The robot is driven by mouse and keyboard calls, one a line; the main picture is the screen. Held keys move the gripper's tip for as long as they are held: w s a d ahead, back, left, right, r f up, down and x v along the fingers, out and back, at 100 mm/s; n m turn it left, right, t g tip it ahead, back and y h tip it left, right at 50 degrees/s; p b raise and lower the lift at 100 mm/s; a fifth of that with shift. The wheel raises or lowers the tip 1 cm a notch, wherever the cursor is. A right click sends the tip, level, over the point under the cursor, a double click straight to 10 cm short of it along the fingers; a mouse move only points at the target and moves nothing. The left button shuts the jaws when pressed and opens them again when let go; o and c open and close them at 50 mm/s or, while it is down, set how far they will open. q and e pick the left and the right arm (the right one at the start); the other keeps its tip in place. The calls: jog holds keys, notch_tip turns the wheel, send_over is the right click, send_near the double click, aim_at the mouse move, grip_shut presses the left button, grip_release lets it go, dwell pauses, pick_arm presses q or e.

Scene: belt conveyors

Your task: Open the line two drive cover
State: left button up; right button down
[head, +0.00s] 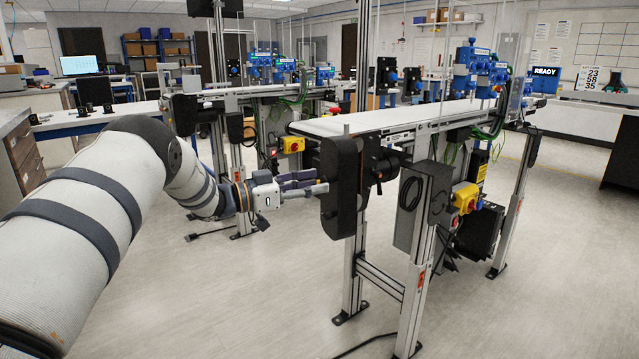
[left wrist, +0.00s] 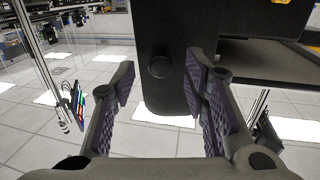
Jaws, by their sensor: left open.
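A black drive cover (head: 340,187) stands upright at the near end of the front conveyor (head: 400,117). No label tells me which line it is. In the left wrist view the dark cover (left wrist: 167,25) fills the upper middle, with a round black knob (left wrist: 160,67) on its face. My left gripper (head: 318,184) reaches in from the left, its fingertips close to the cover. In the left wrist view my left gripper (left wrist: 163,85) is open, its fingers apart on either side of the knob. Contact with the cover cannot be told. My right gripper is not in view.
Right of the cover are a grey box (head: 412,208) on the conveyor leg and a yellow switch box with a red knob (head: 466,197). A second conveyor (head: 250,90) stands behind. The floor (head: 230,300) in front is mostly clear.

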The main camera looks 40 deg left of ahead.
pick_arm(q)
jog(key=v, duration=0.9)
jog(key=shift+s+a, duration=0.2)
jog(key=shift+s, duration=0.15)
